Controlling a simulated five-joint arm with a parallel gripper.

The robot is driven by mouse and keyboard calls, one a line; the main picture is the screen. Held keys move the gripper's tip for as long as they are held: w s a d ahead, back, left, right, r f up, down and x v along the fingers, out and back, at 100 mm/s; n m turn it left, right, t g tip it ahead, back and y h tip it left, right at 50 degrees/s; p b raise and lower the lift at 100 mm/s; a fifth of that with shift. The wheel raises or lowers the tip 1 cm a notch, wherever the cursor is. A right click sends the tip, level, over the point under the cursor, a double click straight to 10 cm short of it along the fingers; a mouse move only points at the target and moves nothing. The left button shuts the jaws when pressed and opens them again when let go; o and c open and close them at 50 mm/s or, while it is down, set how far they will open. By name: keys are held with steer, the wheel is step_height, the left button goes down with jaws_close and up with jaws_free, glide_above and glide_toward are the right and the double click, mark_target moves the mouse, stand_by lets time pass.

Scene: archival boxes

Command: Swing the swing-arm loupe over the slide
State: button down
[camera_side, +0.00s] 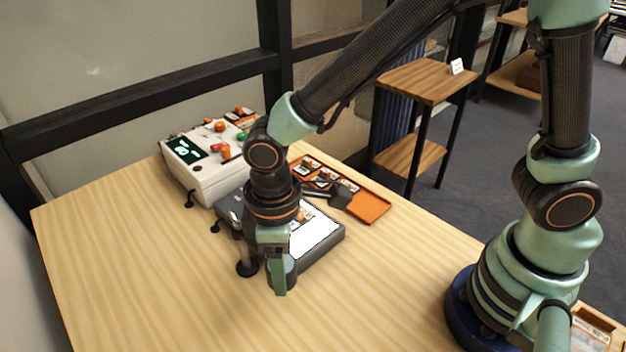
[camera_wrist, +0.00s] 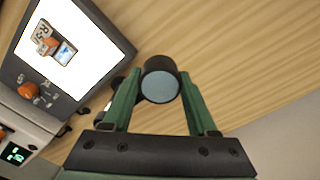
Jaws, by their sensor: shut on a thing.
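The loupe (camera_wrist: 161,86) is a dark round ring with a grey-blue lens. My gripper (camera_wrist: 162,95) is shut on it, with a green finger at each side. In the side view my gripper (camera_side: 279,280) is low at the near edge of the light box (camera_side: 325,255), and the loupe (camera_side: 291,270) is partly hidden behind a finger. The slide (camera_wrist: 66,53) lies on the lit white panel (camera_wrist: 85,25), up and left of the loupe in the wrist view. The loupe is off the panel, over the bare table side. Its swing arm is mostly hidden.
A white console (camera_side: 200,160) with a green display and coloured knobs stands behind the light box. An orange tray (camera_side: 369,208) with slides and a dark tool lies along its far right side. The wooden table (camera_side: 150,270) is clear at front left.

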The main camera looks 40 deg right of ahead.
steer(key=shift+d, duration=0.1)
steer(key=w+d+n, duration=0.1)
steer(key=d+n, duration=0.1)
steer(key=n, duration=0.1)
steer(key=w+d+n, duration=0.1)
steer(key=d+n, duration=0.2)
steer(key=w+d+n, duration=0.1)
steer(key=d+n, duration=0.1)
steer(key=shift+w+d+n, duration=0.15)
steer(key=shift+d+n, duration=0.1)
steer(key=shift+n, duration=0.15)
steer(key=w+d+n, duration=0.1)
steer(key=w+n, duration=0.2)
steer(key=w+d+n, duration=0.1)
steer(key=n, duration=0.1)
steer(key=shift+w+d, duration=0.15)
steer(key=shift+d, duration=0.2)
steer(key=shift+w+d+n, duration=0.15)
steer(key=shift+w+n, duration=0.7)
steer(key=shift+n, duration=0.15)
steer(key=shift+w+d+n, duration=0.1)
steer(key=shift+w+n, duration=0.75)
steer(key=shift+n, duration=0.15)
steer(key=shift+c, duration=0.9)
jaws_free()
